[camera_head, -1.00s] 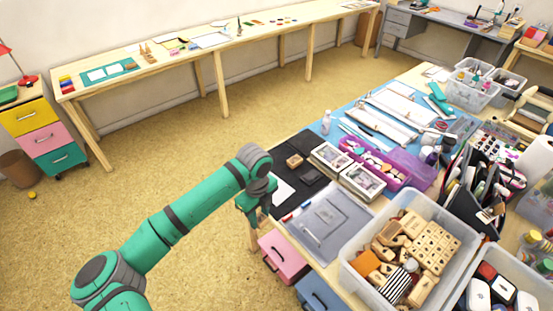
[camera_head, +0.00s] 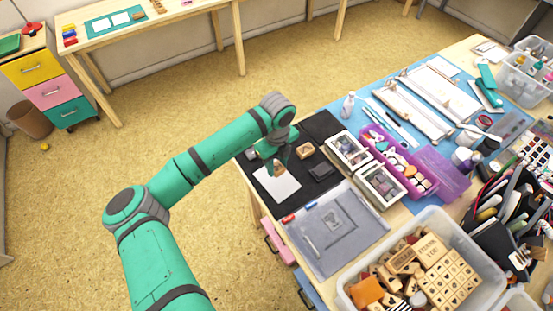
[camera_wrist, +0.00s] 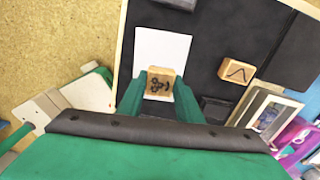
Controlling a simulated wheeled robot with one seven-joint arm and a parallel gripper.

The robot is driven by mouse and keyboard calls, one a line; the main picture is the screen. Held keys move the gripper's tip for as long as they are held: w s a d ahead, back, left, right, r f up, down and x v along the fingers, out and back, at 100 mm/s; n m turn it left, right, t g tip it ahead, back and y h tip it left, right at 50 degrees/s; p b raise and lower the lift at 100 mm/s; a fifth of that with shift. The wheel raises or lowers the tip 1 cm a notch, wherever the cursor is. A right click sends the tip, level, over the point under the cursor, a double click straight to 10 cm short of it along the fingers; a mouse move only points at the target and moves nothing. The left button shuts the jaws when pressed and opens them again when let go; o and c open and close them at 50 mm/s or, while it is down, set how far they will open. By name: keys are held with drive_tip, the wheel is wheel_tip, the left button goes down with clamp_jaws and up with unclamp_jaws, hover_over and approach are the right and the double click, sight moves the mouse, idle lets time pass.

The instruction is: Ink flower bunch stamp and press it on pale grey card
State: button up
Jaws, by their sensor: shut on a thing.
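My gripper (camera_wrist: 160,92) is shut on a small wooden stamp, the flower bunch stamp (camera_wrist: 159,82), whose dark flower picture faces the wrist camera. In the head view my gripper (camera_head: 278,158) hangs over the black mat, at the upper part of the pale card (camera_head: 277,187). The card also shows in the wrist view (camera_wrist: 160,50), beyond the stamp. I cannot tell whether the stamp touches the card; its underside is hidden. A dark inkpad (camera_head: 322,171) lies right of the card, and partly shows in the wrist view (camera_wrist: 217,108).
Another wooden stamp (camera_head: 304,151) lies on the black mat (camera_head: 318,125), right of my gripper. Two framed boxes (camera_head: 348,149) stand beside the mat. A grey translucent case (camera_head: 335,228) lies nearer, and a bin of stamps (camera_head: 462,237) stands at the lower right.

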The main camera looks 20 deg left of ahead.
sight(277, 180)
drive_tip(key=f, duration=0.2)
drive_tip(key=shift+s+d+f, duration=0.2)
drive_tip(key=shift+s+f, duration=0.05)
drive_tip(key=shift+f, duration=0.05)
drive_tip(key=shift+a+f, duration=0.15)
drive_tip(key=shift+f, duration=0.7)
drive_tip(key=shift+f, duration=0.55)
idle(1.0)
drive_tip(key=shift+r, duration=0.15)
drive_tip(key=shift+r, duration=0.35)
drive_tip(key=shift+w+r, duration=0.1)
drive_tip(key=shift+r, duration=0.1)
idle(0.3)
drive_tip(key=shift+r, duration=2.7)
